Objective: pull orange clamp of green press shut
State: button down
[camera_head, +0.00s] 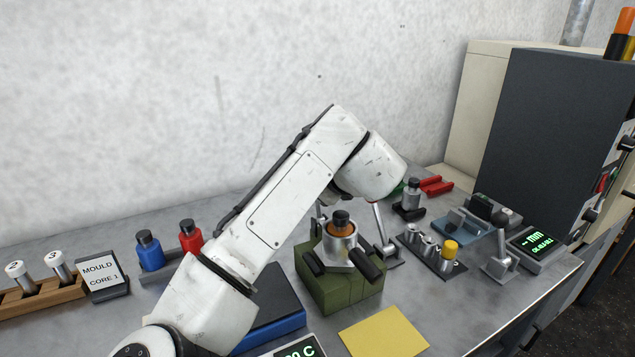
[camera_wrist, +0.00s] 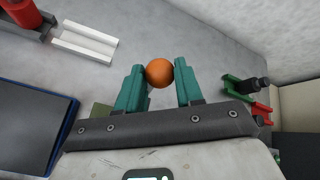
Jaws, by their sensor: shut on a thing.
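The green press (camera_head: 340,290) stands on the bench in the head view, with a metal cup holding a black-knobbed, orange-ringed piece on top. The orange ball of the clamp (camera_wrist: 159,72) shows in the wrist view between the teal fingers of my gripper (camera_wrist: 160,82), which is shut on it. My arm hides the gripper and the orange ball in the head view. A small olive part of the press shows beside the left finger in the wrist view. The clamp's lever is mostly hidden, so its angle cannot be told.
A yellow sheet (camera_head: 384,333) lies in front of the press. A rack with a yellow-capped piece (camera_head: 450,251) stands to its right. Blue (camera_head: 149,251) and red (camera_head: 190,236) bottles stand left of my arm. A dark cabinet (camera_head: 548,135) bounds the right side.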

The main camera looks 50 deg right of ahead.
jog(key=shift+s+a+f, duration=0.1)
jog(key=shift+s+f, duration=0.15)
jog(key=shift+f, duration=0.2)
jog(key=c, duration=1.1)
grip_release()
jog(key=o, duration=0.4)
jog(key=shift+w+r, duration=0.1)
jog(key=shift+r, duration=0.05)
jog(key=shift+c, duration=0.2)
jog(key=shift+s+a+r, duration=0.2)
jog(key=shift+s+r, duration=0.15)
jog(key=shift+r, duration=0.05)
jog(key=v, duration=0.9)
jog(key=shift+s+a+r, duration=0.15)
jog(key=shift+s+r, duration=0.05)
jog(key=shift+s, duration=0.1)
